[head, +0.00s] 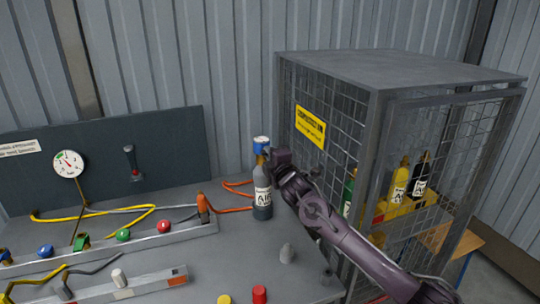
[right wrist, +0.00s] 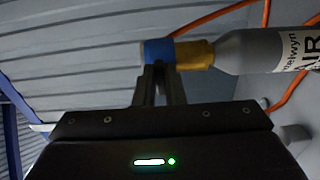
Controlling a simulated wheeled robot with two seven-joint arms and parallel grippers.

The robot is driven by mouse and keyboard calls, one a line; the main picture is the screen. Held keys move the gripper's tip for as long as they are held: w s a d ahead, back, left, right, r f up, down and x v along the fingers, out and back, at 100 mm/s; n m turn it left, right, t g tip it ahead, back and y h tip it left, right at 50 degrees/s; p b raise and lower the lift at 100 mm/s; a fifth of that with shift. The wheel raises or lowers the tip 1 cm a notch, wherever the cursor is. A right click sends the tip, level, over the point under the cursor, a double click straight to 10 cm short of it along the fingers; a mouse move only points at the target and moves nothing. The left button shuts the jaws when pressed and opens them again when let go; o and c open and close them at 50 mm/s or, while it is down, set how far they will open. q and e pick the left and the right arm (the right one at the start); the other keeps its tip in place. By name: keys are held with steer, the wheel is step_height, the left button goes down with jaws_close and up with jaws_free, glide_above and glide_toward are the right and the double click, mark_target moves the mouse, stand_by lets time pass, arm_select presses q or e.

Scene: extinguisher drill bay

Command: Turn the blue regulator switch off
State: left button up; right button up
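The blue regulator switch (head: 261,143) sits on top of a grey bottle (head: 262,198) labelled AIR, which stands upright at the right end of the bench. In the right wrist view the blue switch (right wrist: 157,50) joins a brass-coloured neck (right wrist: 194,54) on the bottle (right wrist: 250,52). My right gripper (head: 270,156) is beside the bottle's top, just below the switch. Its fingers (right wrist: 159,72) look closed together, with tips at the edge of the blue switch; I cannot tell whether they touch it. Nothing shows between them. My left gripper is out of view.
A wire cage (head: 375,100) holding more bottles stands close on the right. An orange hose (head: 235,209) runs near the bottle. A rail with coloured knobs (head: 123,235), a gauge (head: 69,163) and red (head: 260,294) and yellow caps are on the left and front.

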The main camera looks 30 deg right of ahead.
steer(key=o, duration=0.4)
steer(key=b+v, duration=0.1)
steer(key=v, duration=0.7)
steer(key=shift+d+b, duration=0.1)
steer(key=shift+b, duration=0.3)
steer(key=shift+w, duration=0.1)
